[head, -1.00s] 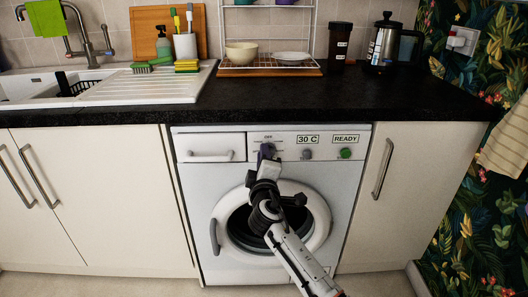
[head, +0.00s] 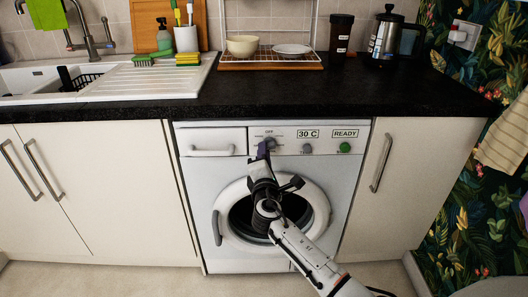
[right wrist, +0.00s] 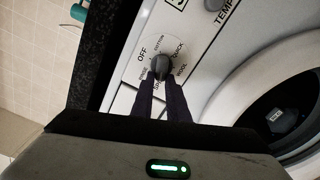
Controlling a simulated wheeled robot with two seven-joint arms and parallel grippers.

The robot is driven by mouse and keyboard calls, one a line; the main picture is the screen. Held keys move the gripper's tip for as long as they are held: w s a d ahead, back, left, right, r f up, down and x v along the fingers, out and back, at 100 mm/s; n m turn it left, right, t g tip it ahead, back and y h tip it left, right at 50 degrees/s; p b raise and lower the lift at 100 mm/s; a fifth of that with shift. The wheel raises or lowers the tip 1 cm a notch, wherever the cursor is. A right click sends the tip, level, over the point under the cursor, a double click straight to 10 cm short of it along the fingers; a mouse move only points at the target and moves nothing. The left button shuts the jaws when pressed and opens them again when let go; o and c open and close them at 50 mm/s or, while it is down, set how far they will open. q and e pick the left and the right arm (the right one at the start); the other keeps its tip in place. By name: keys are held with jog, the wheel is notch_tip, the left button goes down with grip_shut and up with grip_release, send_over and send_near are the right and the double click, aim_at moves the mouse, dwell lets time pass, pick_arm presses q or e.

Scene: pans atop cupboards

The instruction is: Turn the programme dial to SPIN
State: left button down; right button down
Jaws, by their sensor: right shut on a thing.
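The programme dial (head: 269,143) is a small grey knob on the upper front panel of the white washing machine (head: 192,180). In the right wrist view the dial (right wrist: 163,66) is dark, with OFF, QUICK and WOOL lettered around it. A label starting "SP" lies beside the fingers, partly hidden. I cannot make out where the dial points. My right gripper (head: 263,151) reaches up from below, its dark fingers (right wrist: 163,82) shut on the dial, one on each side. My left gripper is not in view.
The panel also has a 30 C display (head: 308,134), a READY display (head: 345,134), a green button (head: 345,147) and a temperature knob (head: 307,149). The black worktop (head: 300,95) overhangs above. The round door (head: 318,205) is behind my right arm.

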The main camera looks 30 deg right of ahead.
dwell(0.4)
jog(key=c, duration=1.7)
grip_release()
pick_arm(q)
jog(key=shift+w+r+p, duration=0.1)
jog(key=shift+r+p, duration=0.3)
jog(key=shift+p, duration=0.05)
pick_arm(e)
jog(key=v, duration=1)
jog(key=shift+s, duration=0.15)
